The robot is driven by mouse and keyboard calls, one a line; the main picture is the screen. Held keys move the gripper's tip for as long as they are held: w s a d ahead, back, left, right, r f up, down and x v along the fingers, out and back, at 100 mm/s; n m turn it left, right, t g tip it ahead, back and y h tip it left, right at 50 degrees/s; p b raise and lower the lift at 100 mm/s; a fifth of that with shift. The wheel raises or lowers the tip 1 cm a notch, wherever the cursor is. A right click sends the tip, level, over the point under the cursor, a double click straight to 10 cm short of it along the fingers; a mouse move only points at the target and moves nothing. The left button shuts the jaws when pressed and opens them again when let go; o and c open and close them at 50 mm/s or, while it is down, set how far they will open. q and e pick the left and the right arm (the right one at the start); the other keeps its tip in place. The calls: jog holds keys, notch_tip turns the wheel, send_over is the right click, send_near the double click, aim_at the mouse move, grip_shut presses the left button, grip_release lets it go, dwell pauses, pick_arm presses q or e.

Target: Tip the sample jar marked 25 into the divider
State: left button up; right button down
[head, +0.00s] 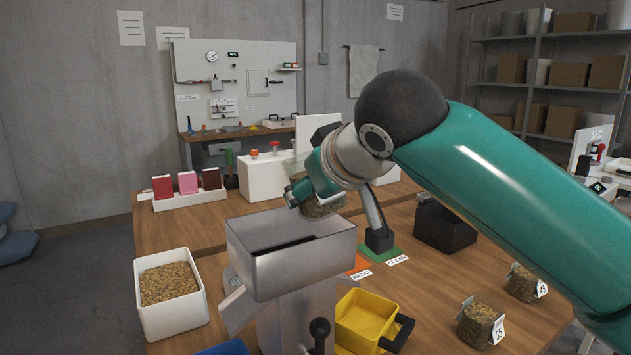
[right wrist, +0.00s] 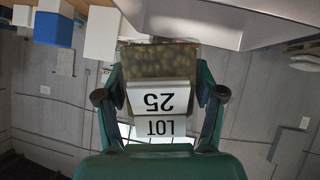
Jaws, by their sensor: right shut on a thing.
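The sample jar marked 25 (right wrist: 160,62) is clear, with grainy contents and a white label reading 25 and LOT, upside down in the right wrist view. My right gripper (right wrist: 160,95) is shut on it. In the head view the jar (head: 322,207) is partly hidden by my right gripper (head: 308,190), held just above the far side of the divider (head: 290,258). The divider is a grey metal box with a dark slot in its top and side chutes below. I cannot tell whether grain is leaving the jar. My left gripper is not in view.
A white bin of grain (head: 168,290) stands left of the divider. A yellow tray (head: 366,318) sits at its front right. Jars marked 35 (head: 480,325) and 45 (head: 522,283) stand at right. A black bin (head: 445,226) is behind them.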

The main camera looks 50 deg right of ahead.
jog(key=shift+s+d+r+g+p, duration=0.1)
jog(key=shift+s+r+g+p, duration=0.25)
jog(key=shift+p, duration=0.8)
jog(key=shift+w, duration=0.1)
jog(key=shift+n+g+p, duration=0.25)
jog(key=shift+n+p, duration=0.05)
jog(key=shift+p, duration=0.75)
jog(key=shift+g, duration=0.4)
jog(key=shift+d+r+n+h+p, duration=0.15)
jog(key=shift+n+h+p, duration=0.25)
jog(key=shift+p, duration=0.5)
jog(key=shift+s+g+p, duration=0.2)
jog(key=shift+g+p, duration=0.15)
jog(key=shift+g, duration=0.05)
jog(key=shift+r+p, duration=0.1)
jog(key=shift+p, duration=0.3)
jog(key=shift+s+g+p, duration=0.1)
jog(key=shift+g+p, duration=0.2)
